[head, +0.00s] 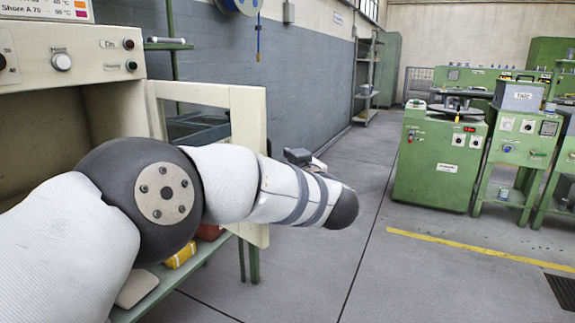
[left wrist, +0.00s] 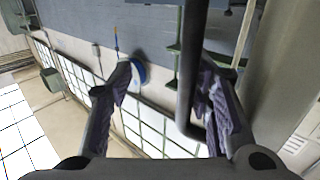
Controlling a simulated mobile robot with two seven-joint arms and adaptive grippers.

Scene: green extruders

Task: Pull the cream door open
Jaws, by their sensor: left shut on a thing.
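The cream door (head: 248,130) is a framed panel with a window opening. In the head view it stands swung out from the front of the cream cabinet (head: 90,40), and my left arm crosses in front of its lower part. My left gripper is hidden there. In the left wrist view, my left gripper (left wrist: 170,90) has a dark bent bar, the handle (left wrist: 190,60), between its fingers, closer to the right finger. It is shut on this handle. Where the handle joins the door is not clear. My right gripper is in neither view.
A green stand (head: 175,275) holds the cabinet, with a yellow item (head: 180,255) on its lower shelf. Grey floor (head: 310,270) lies open to the right of the door. Green machines (head: 440,160) stand further right, beyond a yellow floor line.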

